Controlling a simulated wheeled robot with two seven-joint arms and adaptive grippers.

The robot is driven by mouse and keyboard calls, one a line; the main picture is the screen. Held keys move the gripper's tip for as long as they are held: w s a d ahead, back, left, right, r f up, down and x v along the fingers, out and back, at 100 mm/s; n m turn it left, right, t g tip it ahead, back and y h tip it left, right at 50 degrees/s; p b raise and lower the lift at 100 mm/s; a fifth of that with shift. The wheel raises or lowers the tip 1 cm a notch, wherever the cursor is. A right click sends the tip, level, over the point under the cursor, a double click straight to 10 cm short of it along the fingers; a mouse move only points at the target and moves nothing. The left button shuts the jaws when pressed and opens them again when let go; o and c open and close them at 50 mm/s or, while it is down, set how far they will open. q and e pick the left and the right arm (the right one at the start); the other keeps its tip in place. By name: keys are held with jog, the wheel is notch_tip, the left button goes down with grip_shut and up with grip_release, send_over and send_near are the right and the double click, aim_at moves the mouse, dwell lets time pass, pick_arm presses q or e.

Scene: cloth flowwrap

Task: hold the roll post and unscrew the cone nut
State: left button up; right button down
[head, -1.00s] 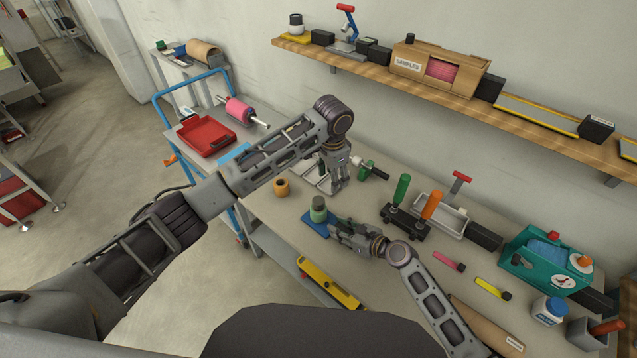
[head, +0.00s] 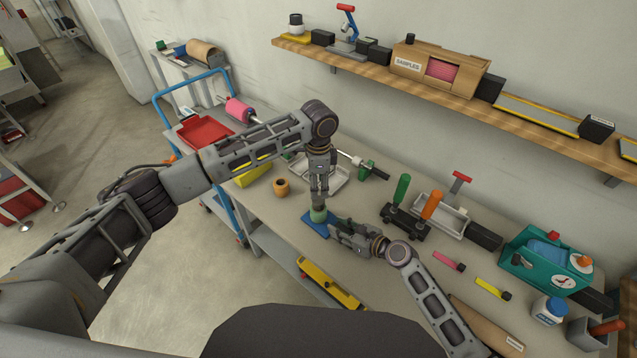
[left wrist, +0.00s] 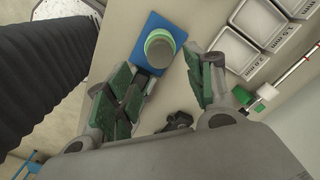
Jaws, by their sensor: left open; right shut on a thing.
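The green cone nut (head: 318,215) sits upright on the roll post, above its blue base plate (head: 309,223) near the table's front edge. My left gripper (head: 319,204) points straight down over the nut. Its open, green-padded jaws (left wrist: 172,76) are empty in the wrist view. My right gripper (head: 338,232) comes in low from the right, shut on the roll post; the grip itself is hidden.
An orange-brown ring (head: 281,187) stands left of the post. A pale compartment tray (head: 334,184) and a rod with a green part (head: 366,167) lie behind. A black stand with green and orange handles (head: 404,219) is to the right. A yellow item (head: 254,173) lies at the left.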

aim_at(319, 200)
pick_arm(q)
jog(key=shift+f, duration=0.15)
jog(key=shift+f, duration=3.85)
jog(key=shift+c, duration=0.4)
jog(key=c, duration=1)
jog(key=shift+n, duration=1.5)
jog(key=shift+r, duration=1.25)
